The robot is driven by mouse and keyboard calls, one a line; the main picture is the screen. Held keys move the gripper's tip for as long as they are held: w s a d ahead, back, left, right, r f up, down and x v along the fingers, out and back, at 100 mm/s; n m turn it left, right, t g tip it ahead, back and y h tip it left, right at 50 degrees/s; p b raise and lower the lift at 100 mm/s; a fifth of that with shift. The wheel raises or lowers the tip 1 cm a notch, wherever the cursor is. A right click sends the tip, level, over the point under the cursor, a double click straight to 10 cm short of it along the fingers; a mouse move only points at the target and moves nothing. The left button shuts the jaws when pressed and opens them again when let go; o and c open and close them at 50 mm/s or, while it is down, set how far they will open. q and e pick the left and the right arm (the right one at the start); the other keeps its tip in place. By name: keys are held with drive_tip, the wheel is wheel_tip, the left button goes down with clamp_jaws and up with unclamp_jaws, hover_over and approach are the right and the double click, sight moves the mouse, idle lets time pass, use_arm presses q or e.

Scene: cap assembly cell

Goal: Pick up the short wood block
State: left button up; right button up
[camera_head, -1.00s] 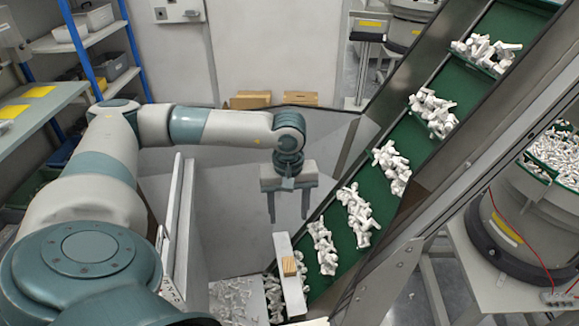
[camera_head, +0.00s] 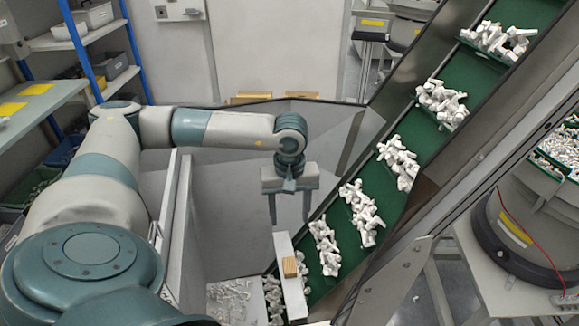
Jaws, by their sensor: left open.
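The short wood block (camera_head: 290,267) is small and light brown. It sits on a narrow pale ledge (camera_head: 293,296) at the lower end of the green conveyor. My left gripper (camera_head: 289,222) points down with two dark fingers apart, open and empty. In the picture it hangs just above the block, with a gap between the fingertips and the block; the exact distance in depth is hard to tell. My right gripper is not in view.
The green inclined conveyor (camera_head: 379,182) carries several clusters of white parts right of my gripper. More white parts lie in a hopper (camera_head: 215,306) at bottom. A grey panel (camera_head: 185,222) stands left of the gripper. A round feeder (camera_head: 535,222) is at right.

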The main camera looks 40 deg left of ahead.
use_arm(q)
drive_tip(key=b, duration=0.5)
hover_over(290, 266)
wheel_tip(290, 266, down, 6)
drive_tip(key=shift+a+r, duration=0.1)
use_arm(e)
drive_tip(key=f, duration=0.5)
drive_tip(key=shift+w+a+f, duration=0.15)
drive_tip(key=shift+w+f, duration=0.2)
use_arm(q)
drive_tip(key=shift+r, duration=0.1)
wheel_tip(290, 266, down, 11)
drive_tip(key=p, duration=0.4)
drive_tip(key=shift+f, duration=0.65)
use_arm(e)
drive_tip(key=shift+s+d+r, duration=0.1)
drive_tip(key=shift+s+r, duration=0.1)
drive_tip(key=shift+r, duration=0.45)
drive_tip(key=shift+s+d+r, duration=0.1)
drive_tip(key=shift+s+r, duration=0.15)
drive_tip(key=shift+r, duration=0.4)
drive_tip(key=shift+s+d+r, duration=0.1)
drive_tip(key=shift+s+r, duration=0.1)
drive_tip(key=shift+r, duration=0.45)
